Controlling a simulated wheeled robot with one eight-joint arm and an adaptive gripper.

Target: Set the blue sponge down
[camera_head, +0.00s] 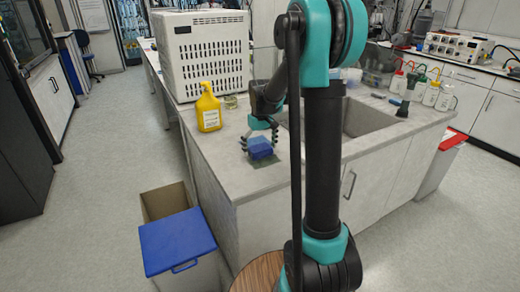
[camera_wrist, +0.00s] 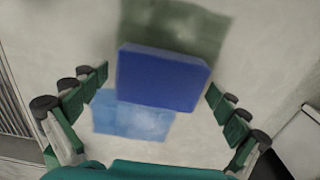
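The blue sponge (camera_wrist: 163,78) is a flat dark blue block in the middle of the wrist view. In the head view the sponge (camera_head: 261,152) is at the front left part of the counter, left of the sink. My gripper (camera_wrist: 158,84) has its green fingers spread on either side of the sponge, with a narrow gap at the left. In the head view my gripper (camera_head: 261,137) is just above and behind the sponge. A grey-green patch (camera_wrist: 172,25) and a light blue patch (camera_wrist: 133,122) show beyond and below it. I cannot tell whether the sponge fully touches the surface.
A yellow bottle (camera_head: 208,108) and a small glass jar (camera_head: 230,102) stand left of my gripper. A white vented box (camera_head: 208,58) is behind them. The sink (camera_head: 368,118) is to the right. A blue-lidded bin (camera_head: 177,242) stands on the floor below the counter's left edge.

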